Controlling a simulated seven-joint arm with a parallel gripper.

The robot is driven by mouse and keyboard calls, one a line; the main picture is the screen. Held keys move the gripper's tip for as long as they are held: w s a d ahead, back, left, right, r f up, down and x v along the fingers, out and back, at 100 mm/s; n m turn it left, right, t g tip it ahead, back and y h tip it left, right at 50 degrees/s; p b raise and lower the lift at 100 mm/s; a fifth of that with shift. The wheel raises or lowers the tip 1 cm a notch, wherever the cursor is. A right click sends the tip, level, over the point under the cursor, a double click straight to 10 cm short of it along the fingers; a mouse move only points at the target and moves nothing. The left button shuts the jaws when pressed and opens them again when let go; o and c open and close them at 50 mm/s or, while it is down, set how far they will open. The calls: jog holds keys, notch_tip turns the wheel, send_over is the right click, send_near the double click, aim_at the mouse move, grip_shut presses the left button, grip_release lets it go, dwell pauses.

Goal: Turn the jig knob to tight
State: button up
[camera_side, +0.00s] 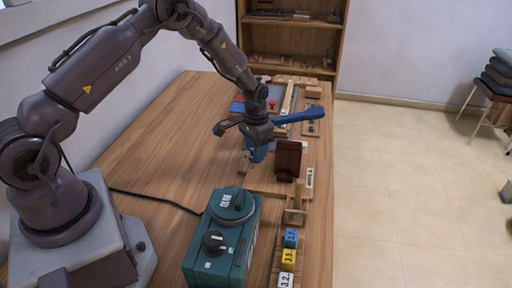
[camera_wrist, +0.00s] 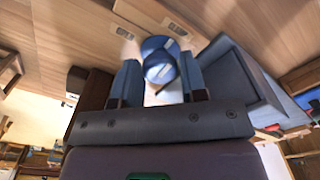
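A round blue knob (camera_wrist: 160,62) with a pale stripe shows between my two fingers in the wrist view. My gripper (camera_wrist: 161,78) has its fingers apart, one on each side of the knob. I cannot tell whether they touch it. In the side view my gripper (camera_side: 257,152) points down low over the bench, and its blue lower end hides most of what is under it. Two small pale label plates lie on the wood beyond the knob in the wrist view, one at the left (camera_wrist: 125,33) and one at the right (camera_wrist: 177,29). Their text is too small to read.
A teal box (camera_side: 222,240) with a round lid and a black knob stands at the front of the bench (camera_side: 150,145). Blue, yellow and white blocks (camera_side: 288,258) sit in a row beside it. A brown upright block (camera_side: 288,160) stands just right of my gripper. The bench's left side is mostly clear.

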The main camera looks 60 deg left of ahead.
jog(key=o, duration=0.3)
notch_tip(320, 180, up, 13)
dwell(0.5)
jog(key=s+d+r+t, duration=0.2)
jog(key=s+d+r, duration=0.1)
jog(key=s+r, duration=0.3)
jog(key=s+d+r+t, duration=0.1)
jog(key=s+d+r, duration=0.3)
jog(key=s, duration=0.7)
jog(key=s+d+r+t, duration=0.2)
jog(key=s+d+r, duration=0.1)
jog(key=s+r, duration=0.6)
jog(key=shift+d+t, duration=0.3)
